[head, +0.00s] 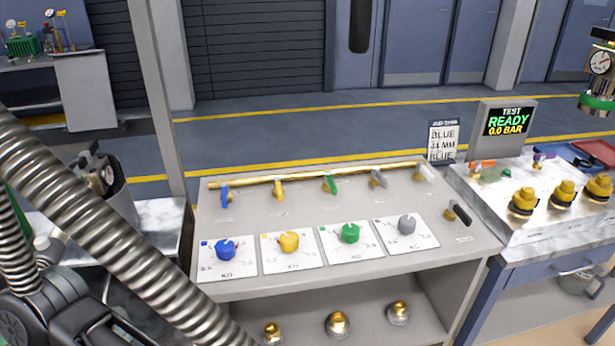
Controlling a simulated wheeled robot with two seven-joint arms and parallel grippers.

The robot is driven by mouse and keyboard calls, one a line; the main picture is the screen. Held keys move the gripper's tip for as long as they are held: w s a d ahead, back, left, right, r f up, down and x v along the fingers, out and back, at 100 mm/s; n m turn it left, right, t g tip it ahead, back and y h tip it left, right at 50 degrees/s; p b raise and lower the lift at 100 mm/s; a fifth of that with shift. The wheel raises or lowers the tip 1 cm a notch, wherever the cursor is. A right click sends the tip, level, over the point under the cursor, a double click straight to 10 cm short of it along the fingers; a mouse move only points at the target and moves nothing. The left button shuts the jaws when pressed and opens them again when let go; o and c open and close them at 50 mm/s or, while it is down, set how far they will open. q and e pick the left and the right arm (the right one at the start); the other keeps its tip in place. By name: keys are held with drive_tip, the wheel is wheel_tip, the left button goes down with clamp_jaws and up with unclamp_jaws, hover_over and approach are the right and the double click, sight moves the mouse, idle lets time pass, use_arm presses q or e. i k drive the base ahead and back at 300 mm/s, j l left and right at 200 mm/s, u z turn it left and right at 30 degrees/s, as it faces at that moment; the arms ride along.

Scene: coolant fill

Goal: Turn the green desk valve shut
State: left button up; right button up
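A green valve handle (330,184) sits on the brass pipe (300,175) along the back of the grey desk (300,199), third from the left in a row. Blue (225,195), yellow (278,187), grey (378,179) and white (426,173) handles share the row. A round green knob (350,233) stands on a white dial plate nearer the front edge. I cannot tell how far the green handle is turned. Neither gripper's fingertips show, and nothing touches the green handle.
Blue (225,249), yellow (289,242) and grey (407,224) knobs flank the green one. A black lever (459,212) is at right. A ribbed hose (110,220) crosses the left foreground. A bench (520,220) with brass fittings adjoins at right. The screen (508,121) reads READY, 0.0 BAR.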

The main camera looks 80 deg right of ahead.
sight(328, 176)
drive_tip(key=z, duration=0.5)
drive_tip(key=l+z, duration=0.1)
drive_tip(key=z, duration=0.9)
drive_tip(key=l+z, duration=0.1)
drive_tip(key=z, duration=0.9)
drive_tip(key=l+z, duration=0.1)
drive_tip(key=z, duration=0.35)
drive_tip(key=k+j+z, duration=0.15)
drive_tip(key=z, duration=0.55)
